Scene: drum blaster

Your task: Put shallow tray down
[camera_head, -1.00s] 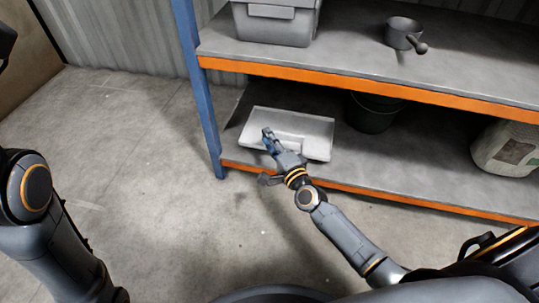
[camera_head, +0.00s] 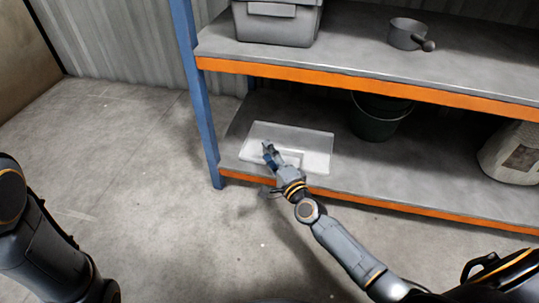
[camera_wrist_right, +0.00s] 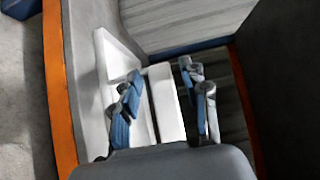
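The shallow tray (camera_head: 315,137) is white and wide, and lies about level at the left end of the lower shelf. Its near side is close to the orange front edge. I cannot tell whether its whole underside touches the shelf. My right gripper (camera_head: 268,153) is at its near left part, with blue fingers over the near wall. In the right wrist view the fingers (camera_wrist_right: 162,98) stand on both sides of a white part of the tray (camera_wrist_right: 108,55). The exact contact is hard to see. My left gripper is out of view; only the left arm shows.
A blue post (camera_head: 199,90) stands left of the tray. The orange-edged upper shelf (camera_head: 345,50) is above, with a grey bin (camera_head: 275,25) and a pot (camera_head: 405,35). A dark bucket (camera_head: 378,118) and a pale container (camera_head: 512,152) stand farther right on the lower shelf (camera_head: 400,165).

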